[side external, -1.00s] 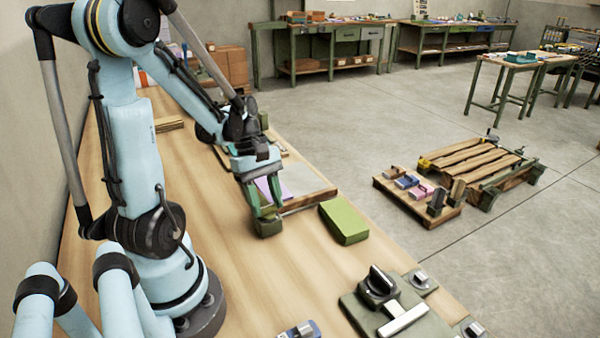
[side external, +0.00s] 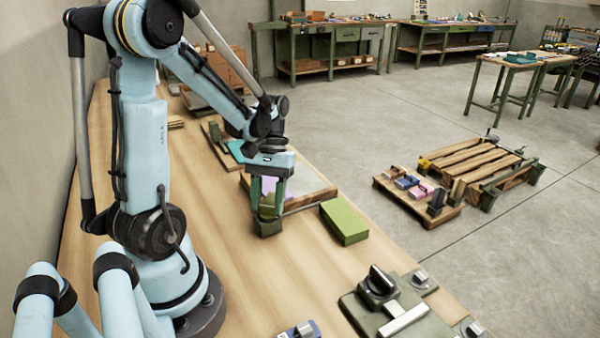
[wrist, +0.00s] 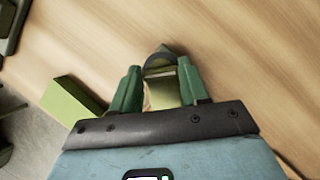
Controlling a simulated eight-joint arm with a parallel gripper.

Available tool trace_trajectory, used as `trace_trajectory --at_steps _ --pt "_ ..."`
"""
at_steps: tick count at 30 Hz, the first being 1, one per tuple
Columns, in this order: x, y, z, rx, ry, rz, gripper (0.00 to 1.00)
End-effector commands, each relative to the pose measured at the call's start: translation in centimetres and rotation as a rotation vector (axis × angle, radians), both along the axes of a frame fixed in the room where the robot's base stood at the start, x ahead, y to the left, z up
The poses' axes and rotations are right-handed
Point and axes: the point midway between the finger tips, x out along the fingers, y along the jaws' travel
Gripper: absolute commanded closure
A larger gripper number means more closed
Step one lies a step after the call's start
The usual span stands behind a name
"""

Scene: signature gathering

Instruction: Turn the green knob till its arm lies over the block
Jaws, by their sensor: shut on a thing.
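My gripper (side external: 267,211) points down at the wooden bench in the side view, its two green fingers on a small dark green thing (side external: 268,229), which I take to be the green knob. In the wrist view my gripper (wrist: 160,84) has its fingers on either side of this knob (wrist: 161,94), which shows an olive face and a dark rounded top edge. I cannot make out the knob's arm. A flat olive-green block (side external: 344,222) lies apart, to the right of the knob; it also shows at the left of the wrist view (wrist: 72,103).
A shallow wooden tray (side external: 312,201) with a lilac piece (side external: 269,187) lies behind my gripper. A fixture with a black knob (side external: 378,284) and a pale bar (side external: 404,318) stands at the front right. The bench between is clear.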

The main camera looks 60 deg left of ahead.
Motion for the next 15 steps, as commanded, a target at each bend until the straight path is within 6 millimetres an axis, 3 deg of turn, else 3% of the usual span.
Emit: trace_trajectory --at_steps 15 --pt "0.06 0.08 -0.04 0.005 -0.001 -0.082 1.00"
